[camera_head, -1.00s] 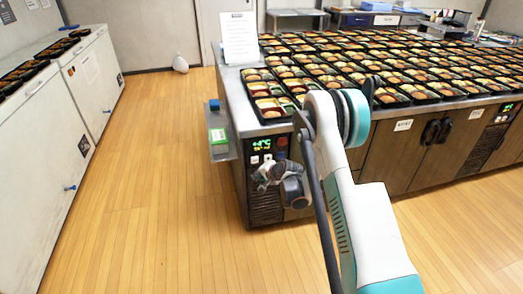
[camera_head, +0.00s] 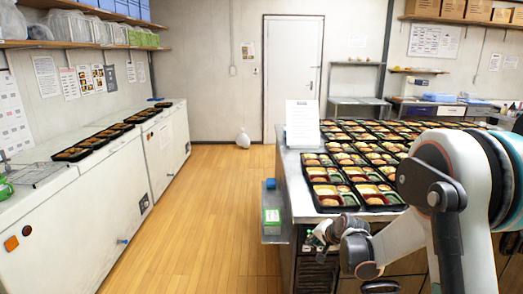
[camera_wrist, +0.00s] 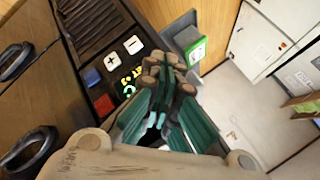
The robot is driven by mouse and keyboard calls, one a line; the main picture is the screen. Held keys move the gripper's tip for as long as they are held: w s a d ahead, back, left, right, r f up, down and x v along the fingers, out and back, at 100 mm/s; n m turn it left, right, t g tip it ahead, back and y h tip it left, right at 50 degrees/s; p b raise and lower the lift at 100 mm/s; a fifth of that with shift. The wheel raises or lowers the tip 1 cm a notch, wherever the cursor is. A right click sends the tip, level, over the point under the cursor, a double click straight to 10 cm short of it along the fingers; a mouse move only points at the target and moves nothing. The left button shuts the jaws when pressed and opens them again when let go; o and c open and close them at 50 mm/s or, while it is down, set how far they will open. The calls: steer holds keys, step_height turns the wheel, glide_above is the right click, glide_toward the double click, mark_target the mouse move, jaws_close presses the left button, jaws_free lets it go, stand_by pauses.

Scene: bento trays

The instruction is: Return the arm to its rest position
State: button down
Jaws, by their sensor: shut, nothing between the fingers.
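My arm is bent, with its white and teal links at the right of the head view. My gripper (camera_head: 318,238) hangs in front of the near left corner of the steel counter (camera_head: 300,200), over its front side. In the wrist view my gripper (camera_wrist: 168,72) has its fingers together with nothing between them. The counter's control panel with buttons and a lit display (camera_wrist: 128,78) shows just left of the fingers. I cannot tell the exact gap between fingers and panel.
Several bento trays (camera_head: 325,196) fill the counter top. A side shelf with a green-labelled box (camera_head: 271,217) juts from the counter's left end. White chest freezers (camera_head: 90,215) line the left wall. The wooden floor aisle (camera_head: 205,215) between is clear.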

steer(key=s+r+n+h, duration=0.1)
steer(key=s+r+n, duration=0.3)
steer(key=s+r, duration=1.4)
steer(key=s+d+n+g+h, duration=0.1)
steer(key=s+n, duration=0.3)
steer(key=s, duration=1.8)
steer(key=shift+s+f+h, duration=0.2)
steer(key=shift+f+h, duration=0.15)
steer(key=shift+h, duration=0.15)
steer(key=shift+d, duration=0.1)
